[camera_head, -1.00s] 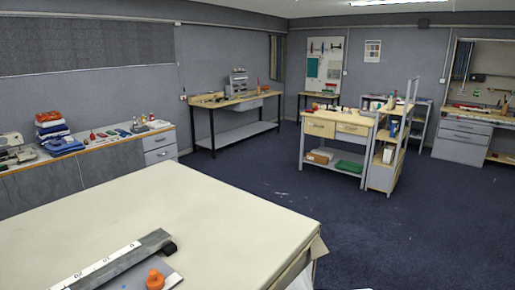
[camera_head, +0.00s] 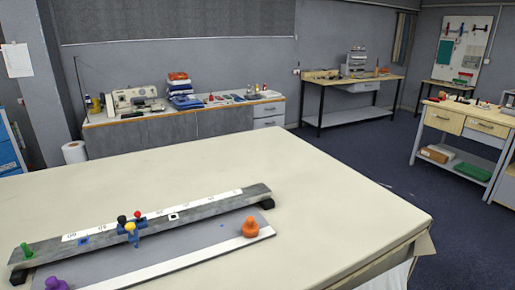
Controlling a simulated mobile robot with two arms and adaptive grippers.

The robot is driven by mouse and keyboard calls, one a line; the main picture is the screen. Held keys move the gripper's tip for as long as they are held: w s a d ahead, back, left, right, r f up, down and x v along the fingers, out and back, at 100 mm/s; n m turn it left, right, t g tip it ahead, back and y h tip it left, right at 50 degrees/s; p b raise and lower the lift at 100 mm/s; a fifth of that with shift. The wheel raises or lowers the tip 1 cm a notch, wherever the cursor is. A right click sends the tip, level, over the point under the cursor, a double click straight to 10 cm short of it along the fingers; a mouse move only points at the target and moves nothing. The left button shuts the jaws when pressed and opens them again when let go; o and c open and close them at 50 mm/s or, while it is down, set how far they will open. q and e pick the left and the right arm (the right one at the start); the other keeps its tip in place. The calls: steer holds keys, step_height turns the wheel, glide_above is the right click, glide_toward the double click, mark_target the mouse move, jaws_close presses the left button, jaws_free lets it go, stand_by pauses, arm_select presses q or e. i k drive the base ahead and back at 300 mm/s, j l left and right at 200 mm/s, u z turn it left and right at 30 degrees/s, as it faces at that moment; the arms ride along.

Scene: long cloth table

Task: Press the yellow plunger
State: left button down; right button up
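The yellow plunger (camera_head: 130,228) is a small yellow knob near the middle-left of a long grey bar with a white numbered scale (camera_head: 110,230) on the cloth table. A black knob (camera_head: 122,220) and a red knob (camera_head: 138,215) stand close behind it, with blue parts around its base. How far the plunger is pushed in is too small to tell. Neither of my grippers is in view, and nothing touches the plunger.
A green knob (camera_head: 28,250) is at the bar's left end. A purple knob (camera_head: 55,284) and an orange knob (camera_head: 250,227) stand in front of the bar. The cloth table (camera_head: 310,185) is clear behind and right of the bar. A sewing machine (camera_head: 133,101) stands on a far bench.

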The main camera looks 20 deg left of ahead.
mark_target(130, 226)
steer(key=u, duration=1.75)
